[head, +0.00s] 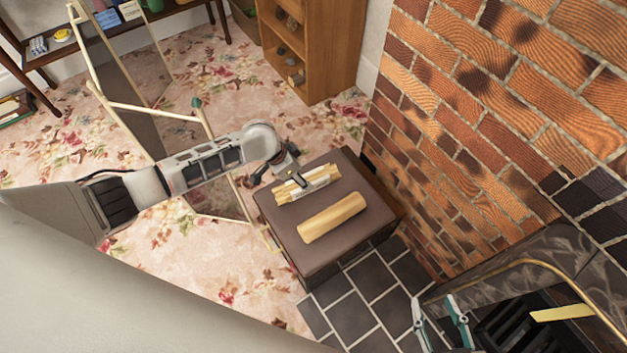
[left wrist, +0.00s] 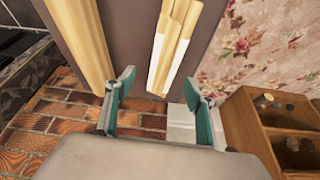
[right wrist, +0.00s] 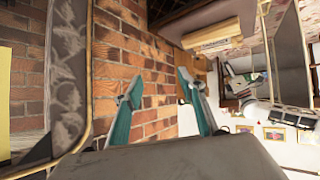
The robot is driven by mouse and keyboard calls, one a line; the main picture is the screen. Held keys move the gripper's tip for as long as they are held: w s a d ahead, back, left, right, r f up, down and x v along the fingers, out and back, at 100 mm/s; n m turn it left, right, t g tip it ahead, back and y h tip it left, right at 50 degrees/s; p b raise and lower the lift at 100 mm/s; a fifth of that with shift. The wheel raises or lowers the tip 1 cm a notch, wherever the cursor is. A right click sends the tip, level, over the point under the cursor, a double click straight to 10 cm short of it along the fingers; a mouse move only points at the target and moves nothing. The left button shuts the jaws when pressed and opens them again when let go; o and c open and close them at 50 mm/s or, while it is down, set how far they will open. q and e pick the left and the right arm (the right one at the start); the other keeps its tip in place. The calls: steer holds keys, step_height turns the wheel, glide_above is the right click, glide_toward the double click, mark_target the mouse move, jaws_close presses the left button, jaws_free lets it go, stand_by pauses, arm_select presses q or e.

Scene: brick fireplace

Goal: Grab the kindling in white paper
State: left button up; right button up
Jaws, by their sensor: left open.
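The kindling in white paper (head: 318,181), a bundle of pale sticks with a white wrap, lies on the brown box top (head: 262,200). It also shows in the left wrist view (left wrist: 174,42), with its near end just beyond the fingertips. In the left wrist view my left gripper (left wrist: 159,88) is open and empty, the bundle lying roughly in line with the gap. My right gripper (head: 438,318) is open and empty by the fireplace; its parted fingers show in the right wrist view (right wrist: 158,82).
A brick wall (head: 480,110) and the fireplace (head: 520,310) are on the right. A wooden shelf (head: 330,45) stands behind, and a tall framed panel (head: 130,60) stands at the left.

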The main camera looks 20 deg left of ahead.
mark_target(308, 179)
arm_select(q)
steer(key=shift+s+d+f, duration=0.1)
steer(key=shift+d+f, duration=0.1)
steer(key=shift+f, duration=0.75)
steer(key=shift+f+b, duration=0.25)
steer(key=shift+b, duration=0.1)
steer(key=shift+w, duration=0.3)
steer(key=shift+d+f+b, duration=0.1)
steer(key=shift+f+b, duration=0.2)
steer(key=shift+f, duration=0.1)
steer(key=b+x, duration=0.1)
steer(key=x, duration=0.2)
steer(key=shift+a+b, duration=0.25)
steer(key=shift+b, duration=0.1)
steer(key=shift+w+d+f+b, duration=0.25)
steer(key=shift+w+f+b, duration=0.1)
steer(key=shift+w+f, duration=0.2)
steer(key=shift+w+r, duration=0.1)
steer(key=shift+r, duration=0.1)
steer(key=c, duration=1.3)
arm_select(e)
steer(key=shift+m+t+y, duration=0.4)
steer(key=shift+m+y, duration=0.2)
steer(key=a, duration=0.1)
steer(key=w+a+r, duration=0.1)
steer(key=a+r, duration=0.1)
steer(key=shift+w+a+r, duration=0.2)
steer(key=shift+w+a, duration=0.1)
steer(key=shift+a, duration=0.1)
